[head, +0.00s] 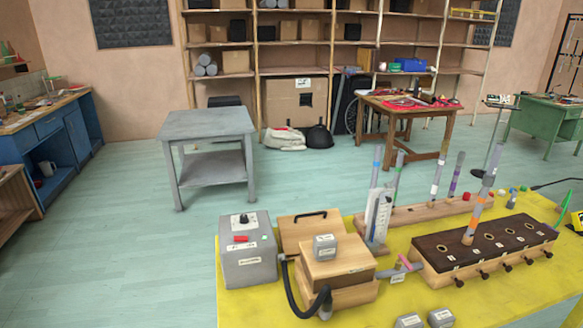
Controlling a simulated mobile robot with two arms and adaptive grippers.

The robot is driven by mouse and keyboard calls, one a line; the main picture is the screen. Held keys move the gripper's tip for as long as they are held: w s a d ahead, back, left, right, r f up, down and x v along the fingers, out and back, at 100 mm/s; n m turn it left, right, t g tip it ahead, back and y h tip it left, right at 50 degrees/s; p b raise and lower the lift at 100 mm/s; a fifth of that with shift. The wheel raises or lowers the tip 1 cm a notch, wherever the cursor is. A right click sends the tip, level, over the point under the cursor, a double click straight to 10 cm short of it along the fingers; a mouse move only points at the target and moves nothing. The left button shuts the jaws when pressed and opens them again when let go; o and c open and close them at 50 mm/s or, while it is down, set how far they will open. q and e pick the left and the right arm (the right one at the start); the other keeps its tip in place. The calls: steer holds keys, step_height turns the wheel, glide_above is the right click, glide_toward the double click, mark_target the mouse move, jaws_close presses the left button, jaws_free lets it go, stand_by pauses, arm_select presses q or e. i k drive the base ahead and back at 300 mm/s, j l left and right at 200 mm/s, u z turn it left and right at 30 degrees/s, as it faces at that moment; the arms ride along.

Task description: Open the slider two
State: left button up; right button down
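A wooden box (424,268) with a dark top (485,242) stands on the yellow table, right of centre. Its top has a row of round holes. A grey tube (479,208) with an orange band stands tilted at the left end of the row. Several dark slider knobs stick out along the front face. The leftmost knob (459,283) and the second knob from the left (485,275) are visible. The small labels are too small to read, so I cannot tell which slider is numbered two or how far any is pulled. Neither gripper is in view.
The yellow table (262,311) also holds a grey control box (248,252), a wooden bellows-like box (337,268) with a black hose (294,295), and a long rack (418,214) with upright tubes behind the slider box. A grey side table (207,127) stands on open floor behind.

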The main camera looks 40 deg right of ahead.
mark_target(485, 276)
steer(key=z, duration=2.65)
